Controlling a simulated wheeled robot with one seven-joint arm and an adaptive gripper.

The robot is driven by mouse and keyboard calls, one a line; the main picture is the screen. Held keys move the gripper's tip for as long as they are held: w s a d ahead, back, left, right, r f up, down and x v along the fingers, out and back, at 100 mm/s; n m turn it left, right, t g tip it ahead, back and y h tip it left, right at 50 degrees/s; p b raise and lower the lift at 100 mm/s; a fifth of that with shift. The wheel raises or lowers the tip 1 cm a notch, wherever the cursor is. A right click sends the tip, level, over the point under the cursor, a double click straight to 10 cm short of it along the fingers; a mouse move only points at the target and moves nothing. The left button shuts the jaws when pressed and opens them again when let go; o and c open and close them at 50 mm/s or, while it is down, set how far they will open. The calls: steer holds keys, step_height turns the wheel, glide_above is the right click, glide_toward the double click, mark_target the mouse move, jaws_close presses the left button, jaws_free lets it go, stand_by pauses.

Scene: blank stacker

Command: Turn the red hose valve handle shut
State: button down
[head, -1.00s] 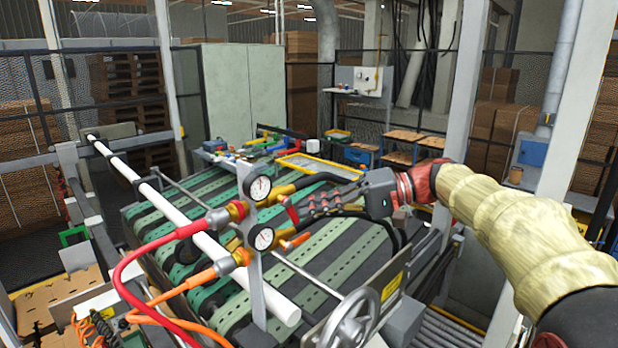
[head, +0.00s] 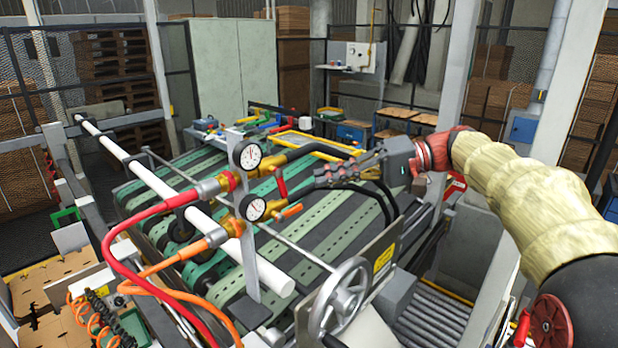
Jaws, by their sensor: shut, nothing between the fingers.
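The red hose (head: 150,215) joins this upper line from the left. My gripper (head: 319,181) comes in from the right with its long dark fingers shut and empty. In the picture its tips lie a short way right of the red handle, with a small gap showing; depth between them is hard to judge. An orange handle (head: 292,210) sits below on the lower line, which the orange hose (head: 165,268) feeds.
Two round gauges, upper (head: 248,155) and lower (head: 254,208), sit on a grey post close left of the handles. Black hoses run behind my fingers. A grey handwheel (head: 342,297) stands in front below. A white roller (head: 190,205) crosses the green-belted conveyor (head: 310,235).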

steer(key=shift+v, duration=1.1)
